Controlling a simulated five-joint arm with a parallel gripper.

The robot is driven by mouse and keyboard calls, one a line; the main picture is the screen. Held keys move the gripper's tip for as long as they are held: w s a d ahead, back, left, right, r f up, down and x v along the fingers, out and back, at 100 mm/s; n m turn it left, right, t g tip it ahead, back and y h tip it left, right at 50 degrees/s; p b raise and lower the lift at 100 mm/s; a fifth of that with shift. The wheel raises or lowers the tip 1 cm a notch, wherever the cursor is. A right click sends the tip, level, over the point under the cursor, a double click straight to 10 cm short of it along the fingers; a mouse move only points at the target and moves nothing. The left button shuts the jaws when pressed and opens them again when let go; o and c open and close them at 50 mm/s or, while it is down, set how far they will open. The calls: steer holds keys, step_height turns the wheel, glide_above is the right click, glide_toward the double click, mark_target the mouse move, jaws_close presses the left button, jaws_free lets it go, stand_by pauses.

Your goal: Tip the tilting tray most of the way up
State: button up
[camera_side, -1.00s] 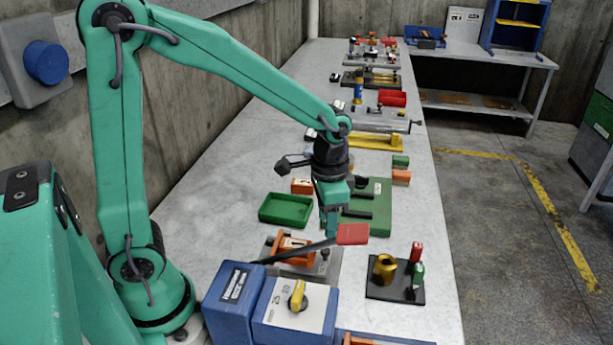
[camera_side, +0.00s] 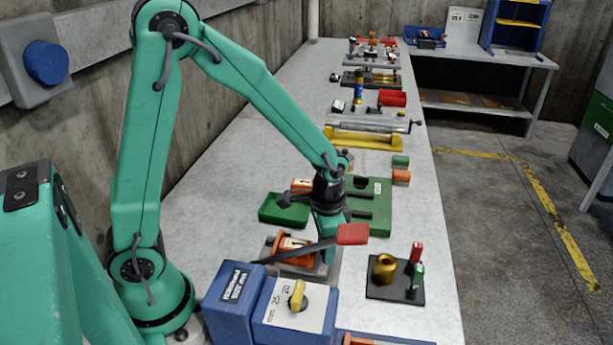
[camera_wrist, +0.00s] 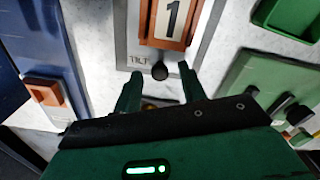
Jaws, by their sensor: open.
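The tilting tray (camera_side: 292,246) is an orange frame with a white card on a grey base plate (camera_side: 322,273). In the wrist view the tray (camera_wrist: 172,25) shows a large "1", and its plate (camera_wrist: 127,42) reads "TILT". A dark round knob (camera_wrist: 159,70) sits at the tray's end facing my gripper. My gripper (camera_wrist: 159,77) is open, with one finger on each side of the knob in that picture. I cannot tell whether they touch it. In the side view my gripper (camera_side: 328,255) is low over the plate's right part and hides the knob. The tray's exact angle is unclear.
A blue box with a yellow knob (camera_side: 297,297) stands nearer the camera. A green tray (camera_side: 284,209) and a green block plate (camera_side: 378,215) lie beyond. A black stand (camera_side: 395,285) is right.

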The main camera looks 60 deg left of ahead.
mark_target(311, 256)
jaws_close()
steer(key=shift+r, duration=0.1)
stand_by(0.5)
steer(key=shift+s+a+r+t, duration=0.2)
steer(key=shift+a+r+t, duration=0.05)
steer(key=shift+r+t, duration=0.35)
steer(key=shift+s+a+r, duration=0.45)
steer(key=shift+r, duration=0.25)
steer(key=shift+s+a+r, duration=0.45)
steer(key=shift+r, duration=0.2)
steer(key=shift+a, duration=0.1)
steer(key=shift+r, duration=0.1)
